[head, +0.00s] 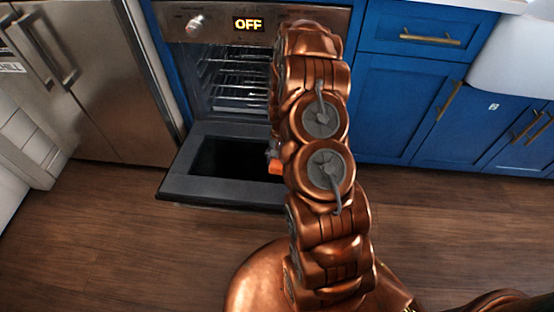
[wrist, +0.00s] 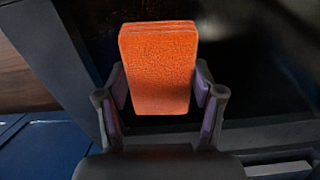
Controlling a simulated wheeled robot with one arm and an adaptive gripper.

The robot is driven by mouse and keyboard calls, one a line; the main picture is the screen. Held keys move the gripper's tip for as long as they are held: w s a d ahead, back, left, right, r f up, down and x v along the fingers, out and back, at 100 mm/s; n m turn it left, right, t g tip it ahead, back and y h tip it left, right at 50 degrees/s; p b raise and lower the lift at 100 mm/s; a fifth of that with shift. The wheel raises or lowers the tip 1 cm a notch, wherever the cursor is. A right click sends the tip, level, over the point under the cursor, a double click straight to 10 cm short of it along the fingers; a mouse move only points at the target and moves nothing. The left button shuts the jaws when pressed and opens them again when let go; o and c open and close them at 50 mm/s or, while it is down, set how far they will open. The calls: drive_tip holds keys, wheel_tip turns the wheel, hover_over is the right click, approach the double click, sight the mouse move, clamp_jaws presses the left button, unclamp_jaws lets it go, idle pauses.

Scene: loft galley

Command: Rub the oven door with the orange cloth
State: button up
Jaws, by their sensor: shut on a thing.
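The oven door (head: 178,187) is folded down open in the head view, its inner side with a dark glass pane facing up. The door also fills much of the wrist view (wrist: 265,135) behind the cloth. My gripper (wrist: 160,92) is shut on the orange cloth (wrist: 158,65), a folded block held between its two fingers. In the head view only a small orange bit of the cloth (head: 276,166) shows beside my arm, over the door's right part. My arm hides the rest of the gripper there. I cannot tell whether the cloth touches the door.
The oven cavity with wire racks (head: 236,82) is open above the door. Its panel display (head: 248,24) reads OFF, with a knob (head: 195,25) beside it. A steel fridge (head: 105,95) stands left, blue cabinets (head: 395,105) right. Wooden floor (head: 120,240) in front is clear.

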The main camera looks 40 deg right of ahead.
drive_tip(key=shift+p+v, duration=0.85)
drive_tip(key=shift+v, duration=2.1)
drive_tip(key=shift+r, duration=0.1)
drive_tip(key=shift+p+v, duration=0.55)
drive_tip(key=shift+v, duration=0.9)
